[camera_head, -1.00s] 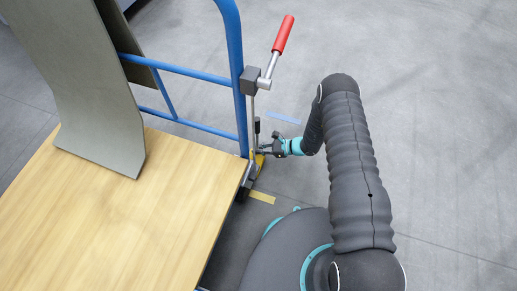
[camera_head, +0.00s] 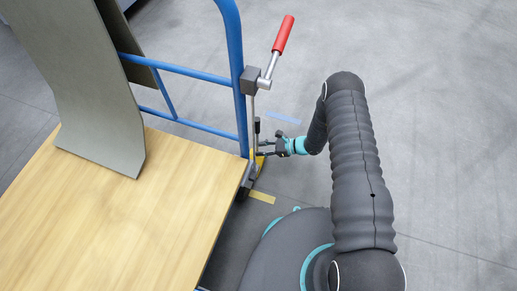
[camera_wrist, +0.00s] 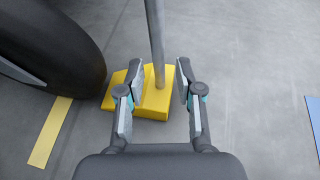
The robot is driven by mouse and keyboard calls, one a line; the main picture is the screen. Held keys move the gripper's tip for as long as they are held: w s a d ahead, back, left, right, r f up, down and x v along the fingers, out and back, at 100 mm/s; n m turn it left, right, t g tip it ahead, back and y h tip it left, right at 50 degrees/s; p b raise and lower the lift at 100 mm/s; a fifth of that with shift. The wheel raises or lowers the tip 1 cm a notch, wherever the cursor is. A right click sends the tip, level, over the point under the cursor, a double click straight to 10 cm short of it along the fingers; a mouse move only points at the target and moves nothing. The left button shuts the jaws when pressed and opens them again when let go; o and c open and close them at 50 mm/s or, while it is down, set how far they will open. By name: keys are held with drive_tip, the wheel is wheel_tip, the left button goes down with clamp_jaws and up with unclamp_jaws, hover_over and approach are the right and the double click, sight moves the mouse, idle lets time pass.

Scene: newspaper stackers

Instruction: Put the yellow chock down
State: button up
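The yellow chock (camera_wrist: 152,108) sits on the floor beside a dark wheel (camera_wrist: 55,45) in the wrist view. A grey metal rod (camera_wrist: 155,40) rises from the chock. My gripper (camera_wrist: 159,76) is open, with one finger on each side of the rod and a gap to it. The fingertips are above the chock. In the head view my gripper (camera_head: 263,150) is low beside the cart's blue frame post. The chock (camera_head: 259,161) is mostly hidden there. I cannot tell whether the chock touches the wheel.
The cart's wooden deck (camera_head: 130,225) and blue frame (camera_head: 240,90) stand on the left. A red-handled lever (camera_head: 283,36) is on the frame. Yellow tape (camera_head: 262,197) and blue tape (camera_head: 284,117) mark the floor. The floor at right is clear.

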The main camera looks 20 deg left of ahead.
drive_tip(key=v, duration=1)
drive_tip(key=shift+d, duration=0.3)
drive_tip(key=d+r+n+h, duration=0.2)
drive_tip(key=r+n, duration=0.1)
drive_tip(key=r, duration=0.8)
drive_tip(key=s+d+r+n+g+h, duration=0.1)
drive_tip(key=d+r+n, duration=0.15)
drive_tip(key=r, duration=0.75)
drive_tip(key=d+r+n+h, duration=0.15)
drive_tip(key=r+n, duration=0.25)
drive_tip(key=r, duration=0.7)
drive_tip(key=s+d+r+n+t+h, duration=0.3)
drive_tip(key=s+d+r, duration=0.4)
drive_tip(key=s+r, duration=0.4)
drive_tip(key=s+d+r+n+t+h, duration=0.4)
drive_tip(key=s+d+r+t+h, duration=0.1)
drive_tip(key=s+r, duration=0.6)
drive_tip(key=shift+d+h, duration=0.45)
drive_tip(key=shift+d, duration=0.75)
drive_tip(key=shift+r+p, duration=0.5)
drive_tip(key=shift+p, duration=0.05)
